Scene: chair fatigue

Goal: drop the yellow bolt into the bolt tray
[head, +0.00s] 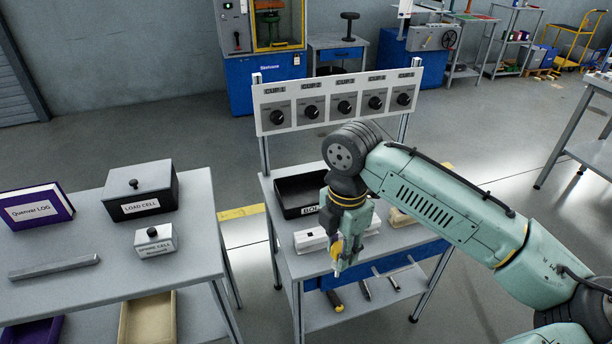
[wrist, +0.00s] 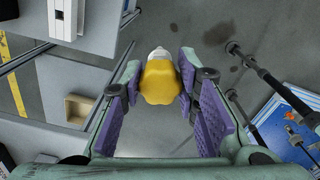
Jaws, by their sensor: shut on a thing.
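My gripper (head: 343,262) is in front of the middle table's front edge in the head view. It is shut on the yellow bolt (head: 337,248), which hangs between the fingers. In the wrist view the yellow bolt (wrist: 160,84) shows a lobed yellow head and a pale tip between the purple-padded fingers (wrist: 160,95). The black bolt tray (head: 289,195) sits at the back of the middle table, behind and left of my gripper. My arm partly hides its right side and label.
White blocks (head: 311,239) stand on the table in front of the tray. A panel of dials (head: 340,100) rises behind it. The left table holds a purple log book (head: 37,206), a load cell box (head: 142,190) and a smaller spare cell box (head: 156,241).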

